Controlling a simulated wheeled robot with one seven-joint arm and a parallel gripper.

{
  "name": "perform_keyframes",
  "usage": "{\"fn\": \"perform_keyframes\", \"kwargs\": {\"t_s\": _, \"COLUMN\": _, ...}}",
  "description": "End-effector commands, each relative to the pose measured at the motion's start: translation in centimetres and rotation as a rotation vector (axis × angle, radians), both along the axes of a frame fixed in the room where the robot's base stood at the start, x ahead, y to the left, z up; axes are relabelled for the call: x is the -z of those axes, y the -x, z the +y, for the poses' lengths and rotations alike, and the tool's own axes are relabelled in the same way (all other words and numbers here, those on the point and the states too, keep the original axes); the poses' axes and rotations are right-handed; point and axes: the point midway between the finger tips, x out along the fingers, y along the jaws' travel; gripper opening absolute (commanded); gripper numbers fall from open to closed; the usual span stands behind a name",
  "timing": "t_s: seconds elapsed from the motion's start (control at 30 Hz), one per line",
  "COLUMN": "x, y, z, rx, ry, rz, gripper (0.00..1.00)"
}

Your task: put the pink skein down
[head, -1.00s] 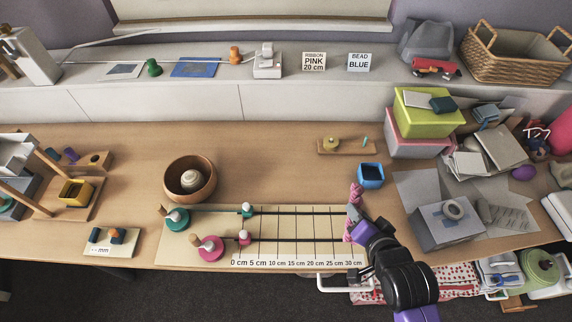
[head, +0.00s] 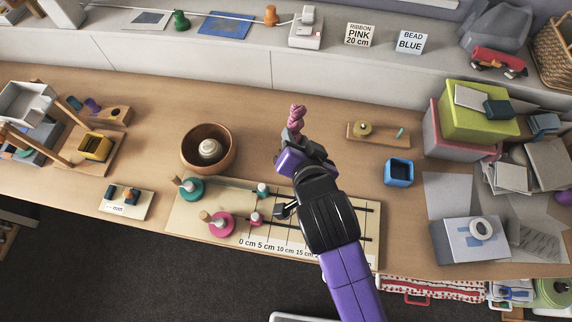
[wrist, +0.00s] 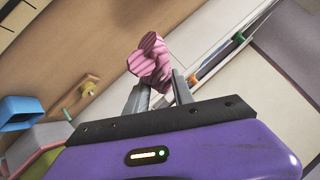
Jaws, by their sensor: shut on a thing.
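The pink skein (head: 297,117) is a twisted bundle in my gripper (head: 292,136), above the table right of the wooden bowl in the head view. In the wrist view the pink skein (wrist: 152,62) stands out beyond the two grey fingers of my gripper (wrist: 158,98), which are shut on its near end. It shows clear air or bare tabletop around it; its exact height above the table I cannot tell.
A wooden bowl (head: 233,150) with a pale ball is at left. The measuring board (head: 190,229) with pink and teal spools lies in front. A blue cup (head: 398,173) and small wooden tray (head: 357,138) stand at right. The back middle of the table (head: 250,110) is bare.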

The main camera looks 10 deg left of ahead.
Motion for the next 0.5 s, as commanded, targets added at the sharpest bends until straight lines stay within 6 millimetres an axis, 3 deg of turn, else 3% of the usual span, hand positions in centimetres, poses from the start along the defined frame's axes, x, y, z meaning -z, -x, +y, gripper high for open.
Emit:
{"fn": "perform_keyframes", "kwargs": {"t_s": 0.1, "x": 3.3, "y": 0.1, "z": 0.0, "rx": -0.001, "ry": 0.004, "rz": 0.006, "gripper": 0.00}}
{"fn": "perform_keyframes", "kwargs": {"t_s": 0.5, "x": 12.1, "y": 0.1, "z": 0.0, "rx": -0.001, "ry": 0.003, "rz": 0.003, "gripper": 0.00}}
